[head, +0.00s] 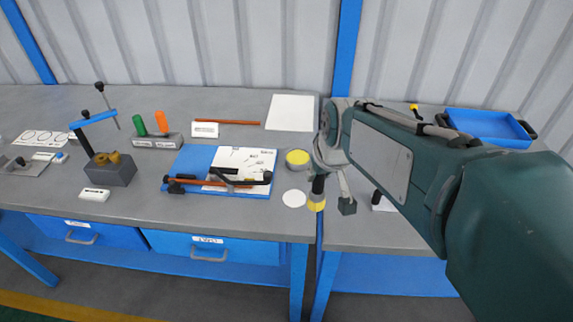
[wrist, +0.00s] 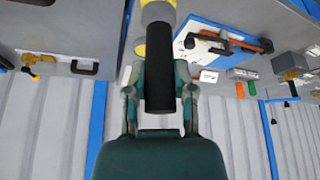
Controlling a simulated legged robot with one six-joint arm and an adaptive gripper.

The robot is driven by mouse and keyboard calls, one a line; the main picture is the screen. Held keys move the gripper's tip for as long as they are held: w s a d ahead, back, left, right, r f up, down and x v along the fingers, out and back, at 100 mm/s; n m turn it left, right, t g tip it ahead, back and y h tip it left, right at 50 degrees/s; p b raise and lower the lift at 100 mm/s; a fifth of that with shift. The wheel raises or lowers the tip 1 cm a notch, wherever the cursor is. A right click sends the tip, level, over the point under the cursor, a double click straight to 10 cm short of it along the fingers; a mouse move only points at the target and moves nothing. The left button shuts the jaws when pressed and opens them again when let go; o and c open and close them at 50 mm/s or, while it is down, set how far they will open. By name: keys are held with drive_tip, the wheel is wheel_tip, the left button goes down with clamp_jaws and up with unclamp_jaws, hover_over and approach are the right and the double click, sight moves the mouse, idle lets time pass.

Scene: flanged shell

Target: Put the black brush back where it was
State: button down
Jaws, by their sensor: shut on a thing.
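The black brush (wrist: 163,78) is between the two fingers of my gripper (wrist: 160,92) in the wrist view. Its black cylindrical handle points toward the camera, and a grey and yellow end (wrist: 158,12) lies beyond. In the head view the brush (head: 317,187) hangs roughly upright below my gripper (head: 333,188), yellow end down, near the front edge of the bench. Whether that end touches the bench is unclear. My gripper is shut on the handle, and my arm hides part of the grip. A flat white disc (head: 294,198) lies on the bench just left of the brush.
A round yellow-topped tin (head: 298,158) stands behind the disc. A blue board (head: 190,158) with papers and an orange-and-black tool lies to the left. A blue tray (head: 490,125) is at the back right. A clamp stand (head: 110,170) stands further left.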

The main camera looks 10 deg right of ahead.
drive_tip(key=w+a+f, duration=0.1)
drive_tip(key=w+f, duration=1.2)
drive_tip(key=shift+w+a, duration=0.25)
drive_tip(key=shift+w, duration=0.05)
drive_tip(key=shift+c, duration=2.2)
unclamp_jaws()
drive_tip(key=shift+f, duration=0.1)
